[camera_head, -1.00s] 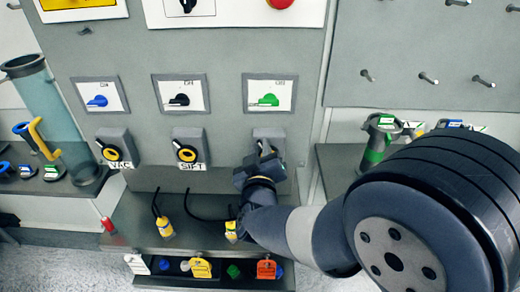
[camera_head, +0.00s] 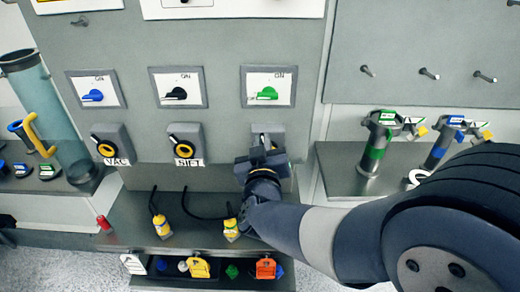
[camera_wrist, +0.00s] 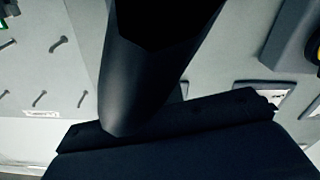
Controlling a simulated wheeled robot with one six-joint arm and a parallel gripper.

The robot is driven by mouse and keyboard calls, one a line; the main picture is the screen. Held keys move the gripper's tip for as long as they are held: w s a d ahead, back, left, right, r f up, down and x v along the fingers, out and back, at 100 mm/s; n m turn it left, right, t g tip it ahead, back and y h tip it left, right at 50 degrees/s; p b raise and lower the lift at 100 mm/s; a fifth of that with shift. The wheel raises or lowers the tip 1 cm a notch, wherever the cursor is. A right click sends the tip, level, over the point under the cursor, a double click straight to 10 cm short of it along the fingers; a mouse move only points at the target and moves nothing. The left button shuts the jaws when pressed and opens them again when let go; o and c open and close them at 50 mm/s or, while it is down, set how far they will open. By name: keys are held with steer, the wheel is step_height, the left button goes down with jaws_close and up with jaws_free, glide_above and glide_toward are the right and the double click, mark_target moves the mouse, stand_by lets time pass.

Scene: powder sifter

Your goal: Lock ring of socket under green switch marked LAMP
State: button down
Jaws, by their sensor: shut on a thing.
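The green switch (camera_head: 267,93) sits on a white plate on the grey panel. Directly under it is a grey socket housing (camera_head: 268,128), mostly covered by my gripper. My gripper (camera_head: 263,152) is at the front of this socket, shut on its lock ring, which it largely hides. The ring's angle and any LAMP label cannot be read. In the wrist view, my dark gripper (camera_wrist: 165,120) fills the middle and its fingertips and grip are not clear.
To the left are the SIFT socket (camera_head: 184,148) and VAC socket (camera_head: 107,149), both with yellow rings. Below, yellow plugs (camera_head: 162,227) on black cables rest on a shelf. A green-banded tool (camera_head: 376,145) stands at right, near my arm. Pegs line the upper right panel.

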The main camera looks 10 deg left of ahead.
steer(key=m+b, duration=0.1)
steer(key=d+m+b, duration=0.1)
steer(key=m, duration=0.1)
steer(key=m+b, duration=0.1)
steer(key=b, duration=0.1)
steer(key=shift+w+d+f+m, duration=0.1)
steer(key=shift+w+d+m, duration=0.1)
steer(key=shift+d+m, duration=0.15)
steer(key=shift+w+d+f+m+b, duration=0.1)
steer(key=shift+d+m+b, duration=0.35)
steer(key=shift+m+b, duration=0.7)
steer(key=shift+w+d+f+m+b, duration=0.1)
steer(key=shift+d+m+b, duration=0.35)
steer(key=shift+m+b, duration=0.65)
steer(key=c, duration=1.5)
jaws_free()
steer(key=shift+r, duration=0.1)
steer(key=p, duration=0.1)
glide_toward(278, 136)
steer(key=v, duration=0.4)
steer(key=shift+s, duration=0.35)
steer(key=shift+w, duration=0.1)
